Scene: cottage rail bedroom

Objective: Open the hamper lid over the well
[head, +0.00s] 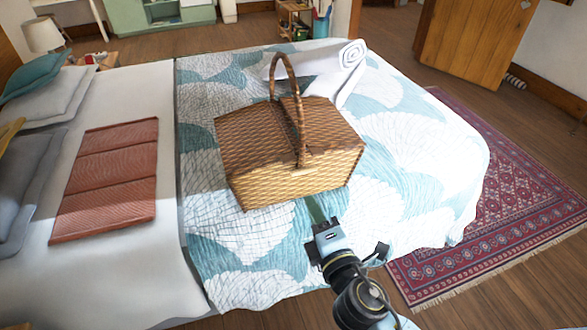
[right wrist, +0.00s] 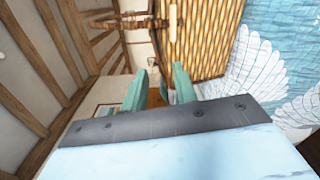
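The wicker hamper (head: 285,155) stands on the bed, with its tall arched handle (head: 292,95) upright over the middle. Its top has a lid flap on each side of the handle, and both look closed, so the inside is hidden. My right gripper (head: 316,212) is just in front of the hamper's near side, low over the quilt. In the right wrist view its two green fingers (right wrist: 160,88) stand apart with nothing seen held between them. The hamper's wicker side (right wrist: 195,40) rises close beyond them; I cannot tell whether they touch it. My left gripper is not in view.
A folded red-brown blanket (head: 108,180) and pillows (head: 45,95) lie left. A red rug (head: 510,200) covers the floor right. The quilt in front of the hamper is clear.

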